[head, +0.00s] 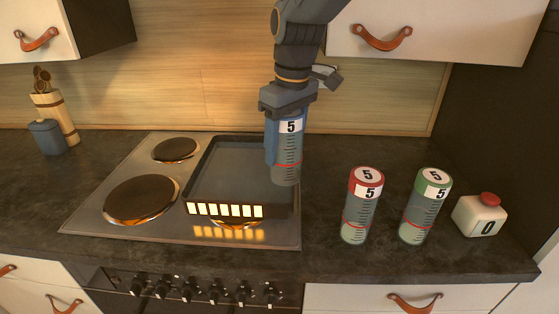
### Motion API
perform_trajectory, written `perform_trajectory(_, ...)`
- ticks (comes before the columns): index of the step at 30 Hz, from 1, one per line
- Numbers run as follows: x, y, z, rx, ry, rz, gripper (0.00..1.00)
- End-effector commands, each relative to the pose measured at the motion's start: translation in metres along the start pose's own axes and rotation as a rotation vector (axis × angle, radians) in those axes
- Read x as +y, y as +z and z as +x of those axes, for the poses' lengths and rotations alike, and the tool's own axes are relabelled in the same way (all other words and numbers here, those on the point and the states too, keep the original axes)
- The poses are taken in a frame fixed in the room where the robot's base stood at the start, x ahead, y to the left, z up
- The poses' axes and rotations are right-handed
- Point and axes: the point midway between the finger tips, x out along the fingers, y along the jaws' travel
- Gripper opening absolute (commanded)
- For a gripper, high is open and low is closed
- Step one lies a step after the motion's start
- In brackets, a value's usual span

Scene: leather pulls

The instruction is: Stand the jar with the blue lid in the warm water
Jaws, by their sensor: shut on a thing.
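My gripper (285,122) points down and is shut on the jar with the blue lid (287,160). The jar is upright, clear grey, with a white label reading 5 and a red line round it. Its lid is mostly hidden by the jaws. The jar is over the right part of a dark rectangular pan (198,172) on the hob; I cannot tell whether its base touches the pan's floor. The pan seems to hold a flat grey layer of water. Its front has a row of several lit bars.
A red-lidded jar (357,212) and a green-lidded jar (417,212) stand on the counter at right. Beside them is a white block with a red button (480,214), showing 0. A blue-grey pot (47,137) and a utensil holder (57,110) stand far left. Cupboards hang above.

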Motion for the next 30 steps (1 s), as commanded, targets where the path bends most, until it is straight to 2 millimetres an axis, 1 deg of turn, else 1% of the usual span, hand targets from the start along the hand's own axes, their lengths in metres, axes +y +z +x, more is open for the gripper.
perform_trajectory(1,-0.011,-0.004,-0.003,0.004,-0.007,-0.075,0.14)
perform_trajectory(3,-0.024,-0.008,-0.006,0.004,-0.021,-0.184,0.14)
perform_trajectory(6,-0.041,-0.011,-0.01,0.005,-0.036,-0.32,0.14)
perform_trajectory(9,-0.054,-0.013,-0.013,0.008,-0.049,-0.419,0.14)
perform_trajectory(13,-0.058,-0.016,-0.015,0.009,-0.057,-0.483,0.14)
perform_trajectory(17,-0.045,-0.028,-0.014,0.008,-0.059,-0.495,0.14)
perform_trajectory(30,0.031,-0.089,-0.007,0.007,-0.059,-0.491,0.14)
